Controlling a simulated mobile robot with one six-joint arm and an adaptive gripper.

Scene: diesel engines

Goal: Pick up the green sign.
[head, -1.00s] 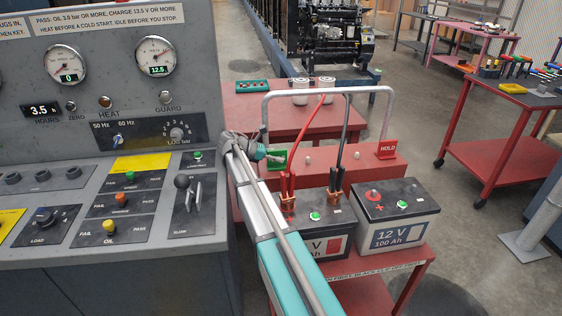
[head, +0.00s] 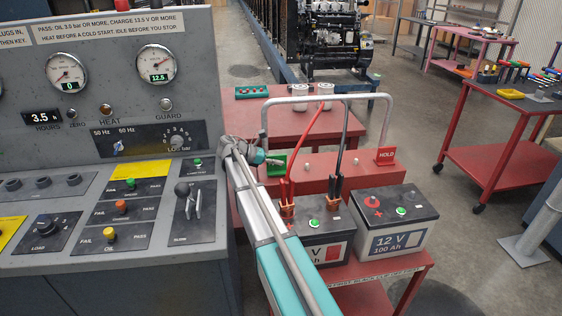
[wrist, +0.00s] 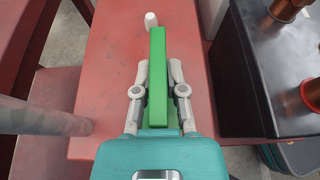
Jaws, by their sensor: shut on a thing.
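The green sign (head: 276,166) stands on the red ledge behind the batteries, partly hidden by my gripper in the head view. In the wrist view the green sign (wrist: 157,75) shows edge-on as a tall narrow strip between the two fingers. My gripper (wrist: 157,92) is shut on it, with one finger on each side. Whether the sign's foot touches the ledge cannot be told.
A red HOLD sign (head: 386,156) stands on the same ledge (head: 330,166) to the right. A grey tube frame (head: 328,99) arches over it. The control panel (head: 110,200) is close on the left.

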